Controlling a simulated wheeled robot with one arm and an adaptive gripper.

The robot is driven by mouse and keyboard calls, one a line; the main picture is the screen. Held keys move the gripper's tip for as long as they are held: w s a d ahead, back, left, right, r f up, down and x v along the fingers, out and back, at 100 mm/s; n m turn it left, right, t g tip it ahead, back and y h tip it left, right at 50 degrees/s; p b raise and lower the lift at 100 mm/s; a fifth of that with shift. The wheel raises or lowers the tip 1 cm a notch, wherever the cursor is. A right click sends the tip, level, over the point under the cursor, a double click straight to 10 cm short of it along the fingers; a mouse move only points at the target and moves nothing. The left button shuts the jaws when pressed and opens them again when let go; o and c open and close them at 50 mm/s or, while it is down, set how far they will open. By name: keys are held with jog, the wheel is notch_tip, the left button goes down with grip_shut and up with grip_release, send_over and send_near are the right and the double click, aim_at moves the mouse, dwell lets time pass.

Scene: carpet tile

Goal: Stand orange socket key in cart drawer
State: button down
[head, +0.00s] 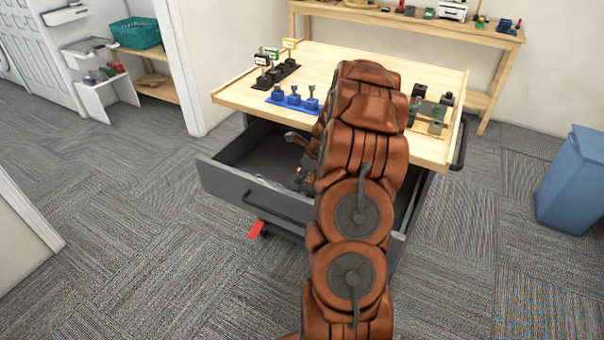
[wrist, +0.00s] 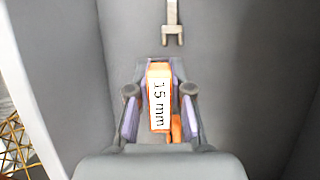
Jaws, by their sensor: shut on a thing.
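The orange socket key (wrist: 159,98) is between the fingers of my gripper (wrist: 159,84) in the wrist view, with a white label reading about "15 mm" facing the camera. My gripper is shut on it. In the head view my gripper (head: 304,178) is low inside the open grey cart drawer (head: 250,200), largely hidden by my arm. The key cannot be made out there. Whether its lower end touches the drawer floor is hidden. A grey open-ended wrench (wrist: 173,22) lies on the drawer floor beyond the fingers.
The wooden cart top (head: 345,60) above the drawer holds a blue tool rack (head: 293,98), a black rack with labelled signs (head: 276,74) and small parts at right. A blue bin (head: 572,180) stands at right. Carpet is clear at left.

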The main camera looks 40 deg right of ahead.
jog(key=shift+f, duration=1.1)
jog(key=shift+f+p, duration=0.15)
jog(key=shift+p, duration=0.15)
jog(key=c, duration=1)
grip_release()
jog(key=v, duration=1.2)
